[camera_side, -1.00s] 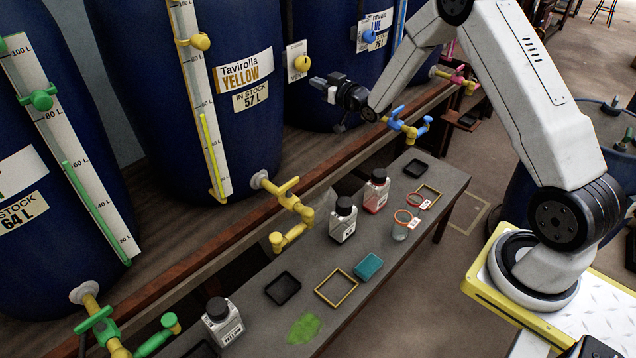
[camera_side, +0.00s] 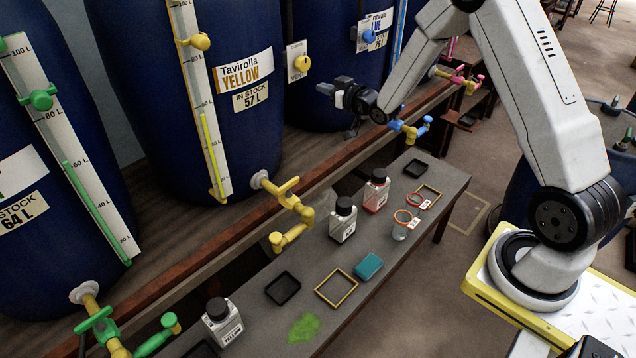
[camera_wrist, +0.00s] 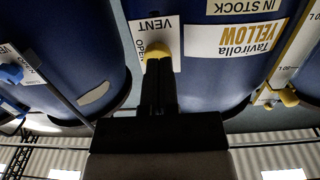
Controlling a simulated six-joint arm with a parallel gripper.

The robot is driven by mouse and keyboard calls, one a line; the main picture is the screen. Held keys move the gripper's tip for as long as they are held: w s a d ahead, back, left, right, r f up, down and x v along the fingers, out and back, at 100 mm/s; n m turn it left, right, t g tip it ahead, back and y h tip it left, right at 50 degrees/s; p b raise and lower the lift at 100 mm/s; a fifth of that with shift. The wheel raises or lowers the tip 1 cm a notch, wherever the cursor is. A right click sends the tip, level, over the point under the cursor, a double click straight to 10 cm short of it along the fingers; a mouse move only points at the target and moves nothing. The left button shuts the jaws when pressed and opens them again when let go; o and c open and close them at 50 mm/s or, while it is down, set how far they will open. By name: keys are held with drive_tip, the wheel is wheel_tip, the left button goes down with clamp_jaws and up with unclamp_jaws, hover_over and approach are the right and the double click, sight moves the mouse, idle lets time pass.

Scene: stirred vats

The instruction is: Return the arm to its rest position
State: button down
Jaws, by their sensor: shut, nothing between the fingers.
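My gripper (camera_side: 327,88) is shut and empty. In the side view it is held up in the air in front of the vats, pointing left, well above the bench. In the wrist view its dark fingers (camera_wrist: 158,75) point toward the yellow vat (camera_wrist: 210,80) and overlap the yellow vent knob (camera_wrist: 150,50). I cannot tell from that view how near they are to the knob. In the side view the yellow vent knob (camera_side: 302,62) is apart from the fingertips, above and left of them.
The bench (camera_side: 385,262) below holds bottles (camera_side: 343,220), empty trays (camera_side: 282,288), a teal sponge (camera_side: 369,267) and a green spill (camera_side: 304,328). Yellow (camera_side: 290,205), blue (camera_side: 408,130) and green (camera_side: 110,325) taps jut from the vats. The air above the bench is clear.

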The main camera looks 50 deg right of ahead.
drive_tip(key=s+a+f+g, duration=0.1)
drive_tip(key=s+a+g, duration=0.3)
drive_tip(key=s, duration=0.5)
drive_tip(key=s+a+f+g, duration=0.1)
drive_tip(key=s+a+g, duration=0.4)
drive_tip(key=s, duration=0.5)
drive_tip(key=s+a+f+g, duration=0.1)
drive_tip(key=s+a+g, duration=0.4)
drive_tip(key=s, duration=0.4)
drive_tip(key=shift+s+a, duration=0.25)
drive_tip(key=shift+a, duration=0.45)
